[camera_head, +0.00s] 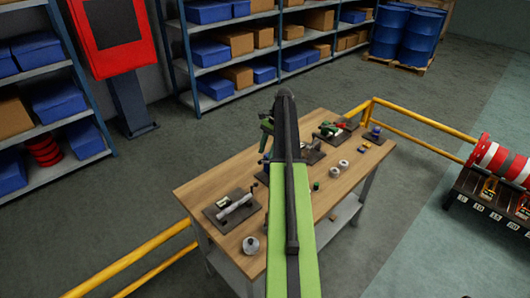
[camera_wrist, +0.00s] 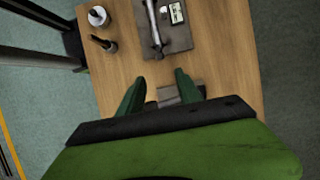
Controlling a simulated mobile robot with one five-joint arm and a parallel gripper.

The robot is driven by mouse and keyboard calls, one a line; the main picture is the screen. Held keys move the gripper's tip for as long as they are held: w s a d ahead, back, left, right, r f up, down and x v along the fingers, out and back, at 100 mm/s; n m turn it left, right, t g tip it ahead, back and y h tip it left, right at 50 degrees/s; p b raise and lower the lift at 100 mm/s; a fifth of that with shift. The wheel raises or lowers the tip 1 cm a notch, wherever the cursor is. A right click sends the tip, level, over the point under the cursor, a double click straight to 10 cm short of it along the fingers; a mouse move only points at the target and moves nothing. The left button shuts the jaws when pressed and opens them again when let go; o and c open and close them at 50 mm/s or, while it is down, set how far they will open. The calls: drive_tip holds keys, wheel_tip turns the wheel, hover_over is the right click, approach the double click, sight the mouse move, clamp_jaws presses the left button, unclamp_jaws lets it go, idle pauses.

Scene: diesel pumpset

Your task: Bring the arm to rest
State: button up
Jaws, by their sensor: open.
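My arm reaches out over the wooden workbench (camera_head: 247,195) in the head view, its green and black links crossing the middle of the picture. My gripper (camera_head: 266,133) hangs from the arm's far end above the bench, partly hidden by the arm. In the wrist view my gripper (camera_wrist: 160,82) shows two dark green fingers spread apart, with nothing held between them. Bench top and part of a grey item (camera_wrist: 172,96) lie below, between the fingers.
A dark mat (camera_head: 228,207) with a metal part lies at the bench's left, near a round metal piece (camera_head: 250,245). More mats with parts (camera_head: 336,130) lie at the far right. Yellow rails (camera_head: 420,126) flank the bench. Shelves (camera_head: 230,68) and blue drums (camera_head: 405,38) stand behind.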

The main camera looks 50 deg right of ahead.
idle(0.3)
drive_tip(key=w+a+f+n+g+b, duration=0.1)
drive_tip(key=w+a+f+n+b, duration=0.2)
drive_tip(key=a, duration=0.8)
drive_tip(key=w+a+f+n+h+b, duration=0.15)
drive_tip(key=w+a, duration=0.25)
drive_tip(key=a, duration=0.6)
drive_tip(key=w+a+f+n+g+y+b, duration=0.1)
drive_tip(key=w+a+f+b, duration=0.25)
drive_tip(key=a, duration=0.75)
drive_tip(key=s+a+f+n+h+b, duration=0.1)
drive_tip(key=s+a+f+n, duration=0.1)
drive_tip(key=s+a+n, duration=0.2)
drive_tip(key=s+a+f+n+t+h+b, duration=0.1)
drive_tip(key=s+a+n, duration=0.3)
drive_tip(key=a, duration=0.6)
drive_tip(key=s+a+f+n+h+b, duration=0.1)
drive_tip(key=s+a+f+n+h, duration=0.1)
drive_tip(key=a+n, duration=0.3)
drive_tip(key=shift+s+a+f+t+b, duration=0.35)
drive_tip(key=shift+s+a, duration=0.55)
drive_tip(key=shift+a, duration=0.35)
drive_tip(key=shift+c, duration=0.5)
